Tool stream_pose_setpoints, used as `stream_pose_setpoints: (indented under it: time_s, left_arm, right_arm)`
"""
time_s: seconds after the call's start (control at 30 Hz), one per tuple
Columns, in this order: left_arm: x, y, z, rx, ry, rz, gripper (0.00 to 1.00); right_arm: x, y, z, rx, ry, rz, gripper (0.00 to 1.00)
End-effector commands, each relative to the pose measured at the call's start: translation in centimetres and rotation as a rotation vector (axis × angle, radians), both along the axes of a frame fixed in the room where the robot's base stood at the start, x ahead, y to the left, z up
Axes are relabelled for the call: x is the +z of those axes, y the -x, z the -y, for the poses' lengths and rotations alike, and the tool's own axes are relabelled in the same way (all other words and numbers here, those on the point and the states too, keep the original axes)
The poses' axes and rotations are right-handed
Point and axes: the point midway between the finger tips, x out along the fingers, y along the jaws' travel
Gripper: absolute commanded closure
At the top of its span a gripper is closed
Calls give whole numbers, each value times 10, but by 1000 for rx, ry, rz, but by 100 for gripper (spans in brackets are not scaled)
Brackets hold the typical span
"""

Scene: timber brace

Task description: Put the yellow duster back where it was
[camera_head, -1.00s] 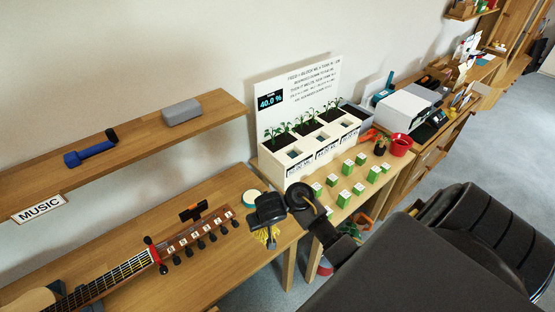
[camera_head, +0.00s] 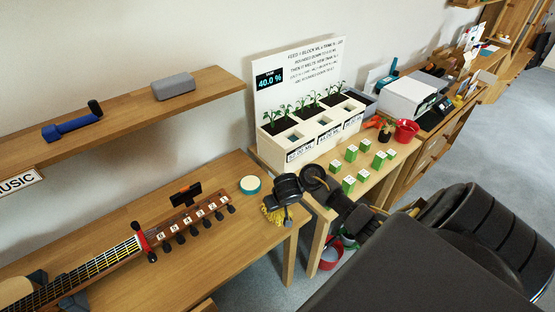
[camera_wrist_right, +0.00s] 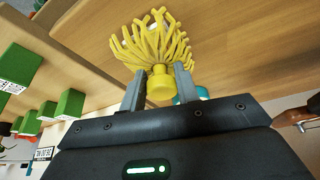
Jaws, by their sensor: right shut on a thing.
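The yellow duster (camera_head: 272,214), with stringy yellow strands, is at the right end of the wooden guitar table (camera_head: 215,240). In the right wrist view my right gripper (camera_wrist_right: 160,82) is shut on the duster's short yellow handle (camera_wrist_right: 160,90), and the strands (camera_wrist_right: 150,42) fan out beyond the fingers. In the head view my right gripper (camera_head: 286,196) partly hides the duster. I cannot tell whether the strands touch the tabletop. My left gripper is not in view.
A round teal-rimmed tin (camera_head: 250,185) stands close left of the duster. A guitar (camera_head: 110,258) lies along the table. The white planter box (camera_head: 310,140) and several green blocks (camera_head: 350,153) stand on the table to the right. A shelf (camera_head: 130,115) is above.

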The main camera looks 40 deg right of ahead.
Motion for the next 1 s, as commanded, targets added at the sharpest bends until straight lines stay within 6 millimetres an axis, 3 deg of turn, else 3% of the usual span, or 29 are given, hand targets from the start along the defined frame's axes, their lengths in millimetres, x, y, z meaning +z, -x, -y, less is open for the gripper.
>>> stream_pose_setpoints:
  time_s: [0.47,0.5,0.63,1.0]
  left_arm:
    - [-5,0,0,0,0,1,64]
    - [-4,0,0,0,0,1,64]
    - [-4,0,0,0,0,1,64]
    - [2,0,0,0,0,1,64]
  right_arm:
    - [-9,0,0,-1,0,0,87]
    - [-7,0,0,-1,0,0,64]
    - [-7,0,0,-1,0,0,47]
    - [1,0,-1,0,-1,1,47]
